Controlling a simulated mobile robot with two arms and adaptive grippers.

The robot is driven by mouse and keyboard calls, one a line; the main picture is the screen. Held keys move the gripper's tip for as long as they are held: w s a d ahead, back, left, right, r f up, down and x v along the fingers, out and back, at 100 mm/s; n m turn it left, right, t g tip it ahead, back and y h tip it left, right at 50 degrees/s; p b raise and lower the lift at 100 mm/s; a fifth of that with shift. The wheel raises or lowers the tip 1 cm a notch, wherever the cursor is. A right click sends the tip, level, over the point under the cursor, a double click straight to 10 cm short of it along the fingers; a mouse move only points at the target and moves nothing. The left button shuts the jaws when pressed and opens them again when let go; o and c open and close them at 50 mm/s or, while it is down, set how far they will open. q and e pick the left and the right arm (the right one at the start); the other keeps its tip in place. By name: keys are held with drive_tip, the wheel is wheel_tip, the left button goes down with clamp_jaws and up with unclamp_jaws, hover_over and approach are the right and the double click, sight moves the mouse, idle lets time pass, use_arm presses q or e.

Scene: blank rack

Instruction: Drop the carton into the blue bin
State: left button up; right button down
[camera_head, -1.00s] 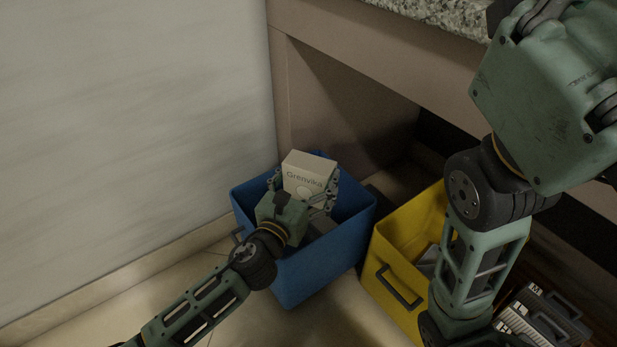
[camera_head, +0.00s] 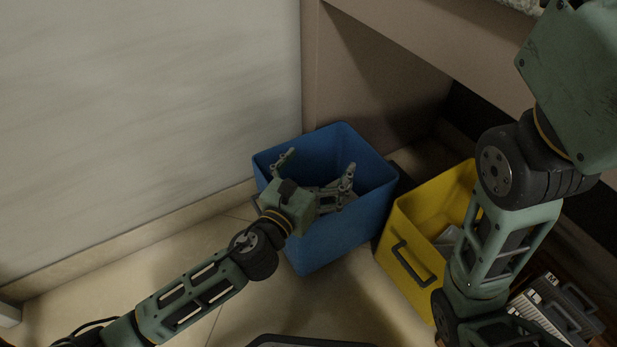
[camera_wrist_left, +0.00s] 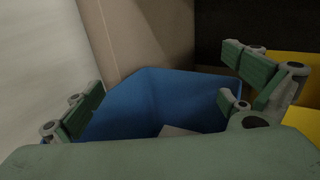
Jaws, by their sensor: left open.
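The blue bin (camera_head: 345,225) stands on the floor against the cabinet, and it also shows in the left wrist view (camera_wrist_left: 125,105). My left gripper (camera_head: 318,163) is open over the bin's mouth, its fingers spread wide with nothing between them. In the left wrist view its fingers (camera_wrist_left: 165,75) stand apart on either side of the bin. A pale flat-sided thing (camera_wrist_left: 178,131) shows low inside the bin, partly hidden by my gripper; I cannot tell for sure whether it is the carton. No carton shows elsewhere. My right gripper is out of view.
A yellow bin (camera_head: 407,238) with a pale item inside stands right of the blue bin. My right arm hangs in front of it. Dark and white boxed items (camera_head: 555,305) lie at the lower right. A wall (camera_head: 150,110) is close on the left; a cabinet (camera_head: 370,75) stands behind.

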use_arm(q)
drive_tip(key=v, duration=0.6)
drive_tip(key=shift+s, duration=0.15)
